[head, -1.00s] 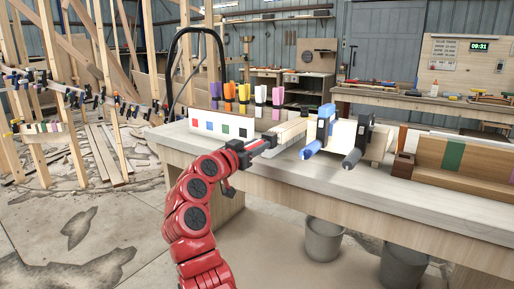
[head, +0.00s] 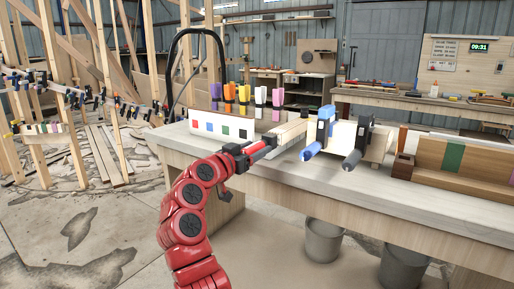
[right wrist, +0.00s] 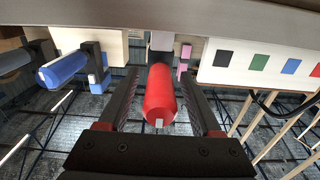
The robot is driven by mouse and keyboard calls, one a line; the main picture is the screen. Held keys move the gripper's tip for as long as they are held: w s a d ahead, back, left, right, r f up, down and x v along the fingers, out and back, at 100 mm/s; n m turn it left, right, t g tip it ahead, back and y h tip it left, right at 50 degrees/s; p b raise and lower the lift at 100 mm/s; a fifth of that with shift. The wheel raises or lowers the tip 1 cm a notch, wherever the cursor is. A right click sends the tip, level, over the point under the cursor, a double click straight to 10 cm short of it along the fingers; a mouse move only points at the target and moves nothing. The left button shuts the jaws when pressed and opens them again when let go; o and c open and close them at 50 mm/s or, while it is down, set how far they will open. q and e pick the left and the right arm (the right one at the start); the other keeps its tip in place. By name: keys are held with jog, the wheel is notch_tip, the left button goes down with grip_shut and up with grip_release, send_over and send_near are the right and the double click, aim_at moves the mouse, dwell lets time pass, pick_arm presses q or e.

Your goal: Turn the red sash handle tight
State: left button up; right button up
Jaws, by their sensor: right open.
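The red sash handle (right wrist: 161,96) is a cylinder with a pale end, pointing at the camera in the right wrist view. It also shows in the head view (head: 258,151), at the bench front edge. My right gripper (right wrist: 160,76) is open, with one dark finger on each side of the handle and a gap on both sides. In the head view my right gripper (head: 241,157) is in line with the handle and partly covers its near end. The clamp body behind the handle is mostly hidden. My left gripper is not in view.
A blue-handled clamp (head: 314,150) and a black-handled clamp (head: 353,158) stick out from the bench (head: 290,174) right of the red handle. A white board with coloured squares (head: 222,128) stands behind. Two buckets (head: 322,240) are under the bench.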

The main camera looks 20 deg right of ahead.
jog(key=p+v, duration=0.2)
jog(key=v, duration=1.4)
jog(key=shift+a, duration=0.15)
